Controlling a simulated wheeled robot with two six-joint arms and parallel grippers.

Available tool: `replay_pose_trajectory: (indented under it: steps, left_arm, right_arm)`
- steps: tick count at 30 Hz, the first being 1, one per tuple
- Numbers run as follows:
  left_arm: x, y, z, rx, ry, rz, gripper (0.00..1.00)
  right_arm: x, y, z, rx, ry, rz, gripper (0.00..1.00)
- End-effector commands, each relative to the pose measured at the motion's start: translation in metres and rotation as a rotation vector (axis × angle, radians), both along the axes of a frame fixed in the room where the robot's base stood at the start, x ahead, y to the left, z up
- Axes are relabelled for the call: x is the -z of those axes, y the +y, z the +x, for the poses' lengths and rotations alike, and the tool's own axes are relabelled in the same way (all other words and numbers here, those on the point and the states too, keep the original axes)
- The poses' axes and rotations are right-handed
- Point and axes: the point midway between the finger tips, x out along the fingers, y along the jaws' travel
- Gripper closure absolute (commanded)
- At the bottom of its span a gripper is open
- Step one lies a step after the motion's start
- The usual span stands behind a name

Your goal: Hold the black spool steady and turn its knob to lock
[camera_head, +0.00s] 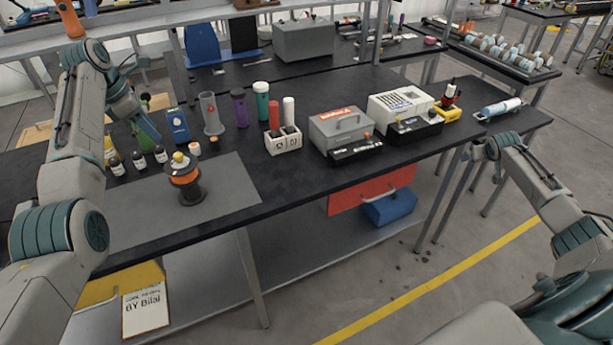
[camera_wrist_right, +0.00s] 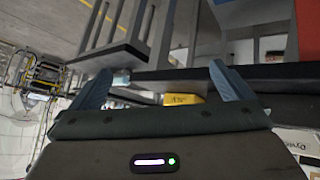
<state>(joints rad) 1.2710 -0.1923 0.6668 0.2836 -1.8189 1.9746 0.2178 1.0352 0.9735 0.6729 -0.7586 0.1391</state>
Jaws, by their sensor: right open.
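The black spool (camera_head: 184,189) stands upright on the grey mat, with an orange band around it and a yellowish knob (camera_head: 179,158) on top. My left gripper (camera_head: 142,118) hangs above the back of the table, left of and beyond the spool, apart from it; its fingertips are too small and cluttered to read. My right gripper (camera_head: 484,152) is far to the right, off the table's front edge. In the right wrist view its fingers (camera_wrist_right: 162,80) are spread with nothing between them. The spool does not show in that view.
The grey mat (camera_head: 235,185) is mostly clear right of the spool. Small dark bottles (camera_head: 138,161) stand left of it. A blue box (camera_head: 178,126), a clear cylinder (camera_head: 210,113) and tall bottles stand behind. A grey toolbox (camera_head: 340,128) and a white device (camera_head: 400,104) are farther right.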

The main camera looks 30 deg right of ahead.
Motion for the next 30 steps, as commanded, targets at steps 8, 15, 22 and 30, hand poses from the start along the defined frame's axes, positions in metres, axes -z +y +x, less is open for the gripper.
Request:
replay_pose_trajectory:
  steps: [8, 15, 22, 30]
  left_arm:
    - [0.0, 0.0, 0.0, 0.0, 0.0, 0.0, 0.64]
    - [0.0, 0.0, 0.0, 0.0, 0.0, 0.0, 0.64]
    - [0.0, 0.0, 0.0, 0.0, 0.0, 0.0, 0.64]
    - [0.0, 0.0, 0.0, 0.0, 0.0, 0.0, 0.64]
  right_arm:
    - [-0.046, 0.037, 0.09, -0.324, -0.108, -0.334, 0.0]
    - [-0.105, 0.112, 0.179, -0.622, -0.205, -0.819, 0.0]
    - [-0.145, 0.226, 0.243, -0.768, -0.365, -1.168, 0.0]
    - [-0.173, 0.38, 0.282, -0.888, -0.584, -1.424, 0.0]
